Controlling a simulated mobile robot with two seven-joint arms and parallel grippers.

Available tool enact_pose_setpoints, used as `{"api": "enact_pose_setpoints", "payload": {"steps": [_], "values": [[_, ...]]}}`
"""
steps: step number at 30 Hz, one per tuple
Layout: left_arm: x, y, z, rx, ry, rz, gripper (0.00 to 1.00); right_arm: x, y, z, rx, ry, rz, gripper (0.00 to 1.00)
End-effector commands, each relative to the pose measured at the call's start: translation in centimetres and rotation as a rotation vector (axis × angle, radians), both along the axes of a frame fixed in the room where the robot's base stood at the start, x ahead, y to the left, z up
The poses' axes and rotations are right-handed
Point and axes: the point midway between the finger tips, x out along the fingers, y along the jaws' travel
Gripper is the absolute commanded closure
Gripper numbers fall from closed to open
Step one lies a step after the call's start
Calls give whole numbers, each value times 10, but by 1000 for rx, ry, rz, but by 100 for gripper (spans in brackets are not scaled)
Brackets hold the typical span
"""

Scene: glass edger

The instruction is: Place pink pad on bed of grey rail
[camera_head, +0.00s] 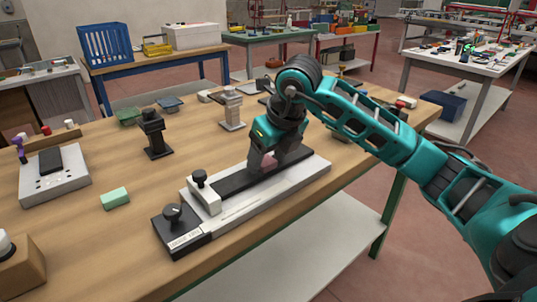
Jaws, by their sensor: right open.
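The grey rail (302,178) lies at a slant on the wooden bench, with a long dark bed (232,184) along its top. My right gripper (268,170) points down over the middle of the bed, with its jaws open. The pink pad (268,161) shows as a small pink patch between the fingers, close above or on the bed. The fingers hide much of it, so I cannot tell whether it touches the bed. My left gripper is out of view.
A white block with a black knob (202,192) sits across the rail's near end, beside a black knob box (180,230). A green block (115,197) lies left.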

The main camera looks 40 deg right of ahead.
Motion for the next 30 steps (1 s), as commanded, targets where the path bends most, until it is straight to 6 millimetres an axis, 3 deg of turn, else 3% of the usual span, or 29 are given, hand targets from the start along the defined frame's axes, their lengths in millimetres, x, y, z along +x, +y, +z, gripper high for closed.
{"api": "enact_pose_setpoints", "payload": {"steps": [9, 21, 30], "values": [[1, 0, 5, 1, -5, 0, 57, -2, 0, 10, -1, -2, 0, 34], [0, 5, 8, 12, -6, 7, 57, -33, -3, 86, -1, -5, 1, 34], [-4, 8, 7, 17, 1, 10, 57, -45, -4, 114, 0, -2, 0, 34]]}}
